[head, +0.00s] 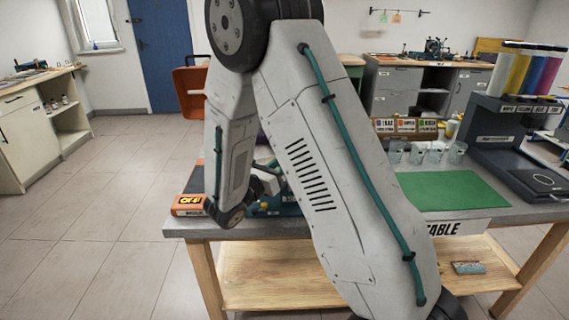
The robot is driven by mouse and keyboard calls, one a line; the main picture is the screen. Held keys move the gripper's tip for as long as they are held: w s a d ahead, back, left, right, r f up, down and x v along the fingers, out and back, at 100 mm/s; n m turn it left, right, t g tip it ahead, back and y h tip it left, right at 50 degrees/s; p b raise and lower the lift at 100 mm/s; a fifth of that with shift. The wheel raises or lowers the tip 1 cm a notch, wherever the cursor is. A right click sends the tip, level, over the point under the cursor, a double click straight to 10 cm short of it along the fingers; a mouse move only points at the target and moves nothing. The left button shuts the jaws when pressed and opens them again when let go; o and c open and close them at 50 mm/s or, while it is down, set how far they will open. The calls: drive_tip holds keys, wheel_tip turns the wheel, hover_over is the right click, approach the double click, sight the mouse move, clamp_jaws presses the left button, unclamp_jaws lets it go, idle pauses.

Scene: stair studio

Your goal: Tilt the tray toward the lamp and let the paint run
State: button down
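My arm crosses the middle of the head view and hides much of the worktable (470,214). Small grey and black parts (266,180) show between my arm links, and they may belong to my gripper. No fingertips can be made out, so I cannot tell whether it is open or shut. I cannot make out a paint tray or a lamp. A teal item with white lettering (282,209) lies on the table, partly hidden behind my arm.
An orange box (188,205) sits at the table's left corner. A green mat (440,190) lies clear on the right. Behind it stand several clear cups (416,152) and a labelled rack (405,126). A dark dispenser (492,140) with coloured tubes stands far right. The left floor is open.

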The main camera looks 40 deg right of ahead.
drive_tip(key=c, duration=1.2)
unclamp_jaws()
drive_tip(key=shift+o, duration=0.2)
drive_tip(key=v, duration=0.7)
drive_tip(key=shift+a, duration=0.4)
